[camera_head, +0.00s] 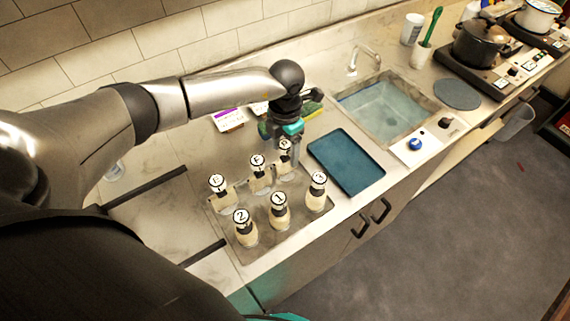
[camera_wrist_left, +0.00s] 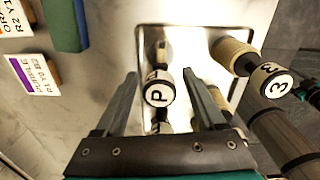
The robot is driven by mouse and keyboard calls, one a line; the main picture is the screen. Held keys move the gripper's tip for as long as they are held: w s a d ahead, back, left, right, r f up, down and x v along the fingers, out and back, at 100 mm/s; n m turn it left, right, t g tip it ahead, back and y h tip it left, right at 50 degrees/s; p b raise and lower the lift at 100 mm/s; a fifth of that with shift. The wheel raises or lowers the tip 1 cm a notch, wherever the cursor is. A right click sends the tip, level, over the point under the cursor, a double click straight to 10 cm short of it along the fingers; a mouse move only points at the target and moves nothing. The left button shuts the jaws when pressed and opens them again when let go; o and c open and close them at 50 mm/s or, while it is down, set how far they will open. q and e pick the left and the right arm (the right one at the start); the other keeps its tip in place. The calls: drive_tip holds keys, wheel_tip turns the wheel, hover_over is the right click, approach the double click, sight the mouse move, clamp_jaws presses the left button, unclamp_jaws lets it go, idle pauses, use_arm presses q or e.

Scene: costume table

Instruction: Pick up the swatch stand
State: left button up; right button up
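Several small pale stands with black collars and round white labelled tops stand in a metal tray (camera_head: 237,259). The back row has the tops E (camera_head: 217,181), F (camera_head: 257,161) and P (camera_head: 284,145); the front row has 2 (camera_head: 241,215), 1 (camera_head: 278,199) and 3 (camera_head: 318,178). I cannot tell for certain which is the swatch stand. My left gripper (camera_head: 286,148) is over the back right of the tray. In the left wrist view its fingers are apart, with the P stand (camera_wrist_left: 158,93) between them and gaps on both sides. My right gripper is not in view.
A blue tray (camera_head: 346,160) lies to the right, before the sink (camera_head: 388,108). A tiled wall runs behind the counter.

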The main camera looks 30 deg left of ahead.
use_arm(q)
clamp_jaws()
idle(0.3)
drive_tip(key=shift+r, duration=0.1)
idle(0.8)
